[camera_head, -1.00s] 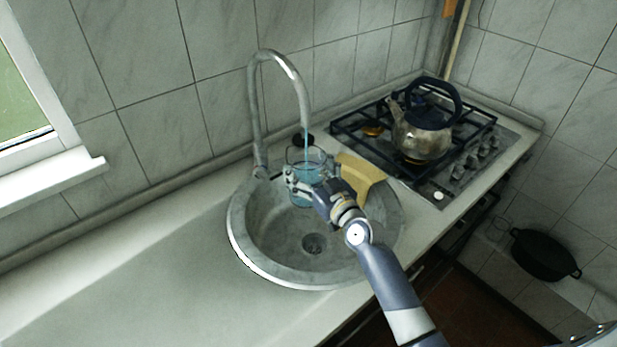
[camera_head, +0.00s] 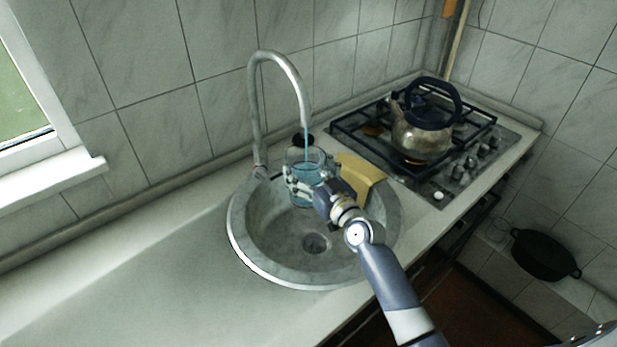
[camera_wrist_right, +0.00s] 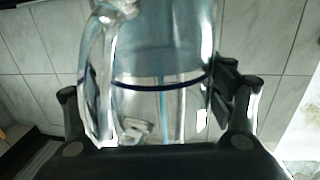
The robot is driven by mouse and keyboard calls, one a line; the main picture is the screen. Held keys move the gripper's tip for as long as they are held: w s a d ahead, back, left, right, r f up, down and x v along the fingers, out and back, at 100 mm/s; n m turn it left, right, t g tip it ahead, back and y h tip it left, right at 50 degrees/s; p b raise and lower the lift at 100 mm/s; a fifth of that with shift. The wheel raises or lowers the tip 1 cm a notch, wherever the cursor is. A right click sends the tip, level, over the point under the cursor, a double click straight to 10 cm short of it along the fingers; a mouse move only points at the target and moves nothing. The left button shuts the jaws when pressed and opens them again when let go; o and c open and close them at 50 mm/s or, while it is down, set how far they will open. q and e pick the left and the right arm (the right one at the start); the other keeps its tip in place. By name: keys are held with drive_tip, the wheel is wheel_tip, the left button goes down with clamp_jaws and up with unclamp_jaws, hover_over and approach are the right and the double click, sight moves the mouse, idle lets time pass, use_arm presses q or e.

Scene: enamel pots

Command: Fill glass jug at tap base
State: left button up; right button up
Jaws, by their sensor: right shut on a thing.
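The glass jug (camera_head: 303,158) is held over the back of the round sink (camera_head: 262,228), beneath the tap spout. The tap (camera_head: 262,110) is tall and curved, and a thin blue stream falls from its tip into the jug. My right gripper (camera_head: 304,186) is shut on the jug, its fingers around the lower body. In the right wrist view the clear jug (camera_wrist_right: 160,60) stands between the two fingers, with its handle at the left and a dark line across the glass. Bluish water shows in the jug. My left gripper is not in view.
A kettle (camera_head: 422,135) stands on the gas stove (camera_head: 440,180) at the right. A yellow cloth-like piece (camera_head: 362,178) lies at the sink's back right rim. The counter (camera_head: 150,280) at the left is clear.

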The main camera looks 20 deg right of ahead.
drive_tip(key=shift+r, duration=0.25)
drive_tip(key=s+a+p, duration=0.4)
drive_tip(key=s, duration=0.4)
drive_tip(key=shift+s+a, duration=0.25)
idle(1.2)
